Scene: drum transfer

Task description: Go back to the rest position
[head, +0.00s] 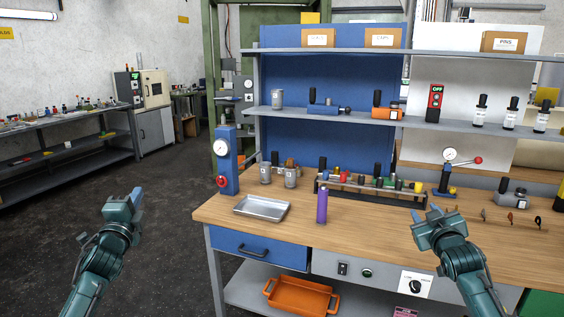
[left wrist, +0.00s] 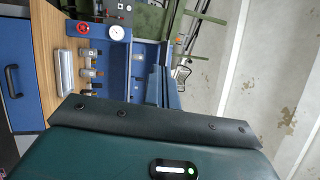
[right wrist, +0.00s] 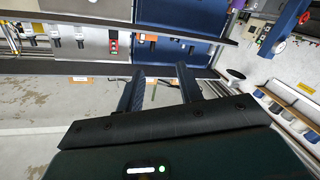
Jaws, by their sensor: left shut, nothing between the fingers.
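My left gripper (head: 137,199) is raised over the dark floor, left of the workbench and clear of it. Its fingers (left wrist: 162,88) are together with nothing between them in the left wrist view. My right gripper (head: 437,213) is in front of the bench's right part, overlapping the worktop in the head view. Its two fingers (right wrist: 160,82) stand apart in the right wrist view, with nothing seen between them. A purple cylinder (head: 322,206) stands upright near the bench's front edge, and an empty metal tray (head: 262,209) lies left of it. Neither gripper holds anything.
The wooden worktop (head: 365,235) carries a rack (head: 370,192) of small parts, a blue gauge stand (head: 227,165) and a press with a dial (head: 447,178). Shelves rise behind it. An orange bin (head: 300,297) sits below. The floor left of the bench is open.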

